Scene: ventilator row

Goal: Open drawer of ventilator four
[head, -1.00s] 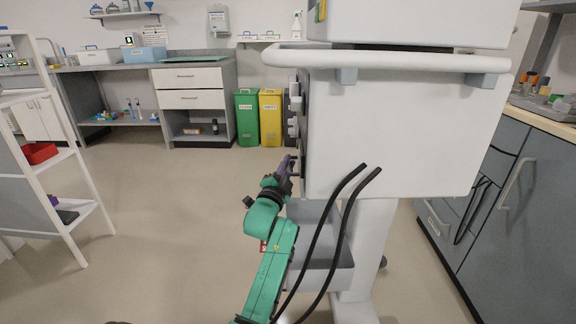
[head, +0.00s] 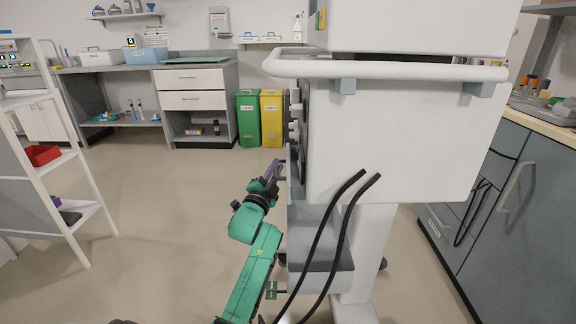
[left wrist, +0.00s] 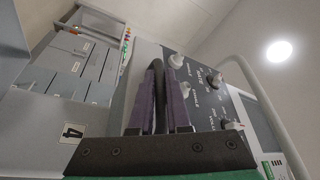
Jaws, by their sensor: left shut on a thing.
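The ventilator (head: 400,140) is a large white cabinet on a stand, seen from its side in the head view. A grey drawer front (head: 294,205) shows at its left edge, standing a little out from the white body. My left gripper (head: 274,172) is at that front, and its purple fingers are shut on a dark handle. In the left wrist view the fingers (left wrist: 160,108) close around the dark handle bar (left wrist: 157,70). A plate with the number 4 (left wrist: 73,133) is beside them, and a panel with knobs (left wrist: 205,85) is behind. The drawer's inside is hidden.
A white push bar (head: 390,66) runs round the ventilator's top, and two black hoses (head: 335,225) hang in front. Grey cabinets (head: 510,200) stand close on the right. A white shelf rack (head: 70,160) stands left, with open floor (head: 165,220) between.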

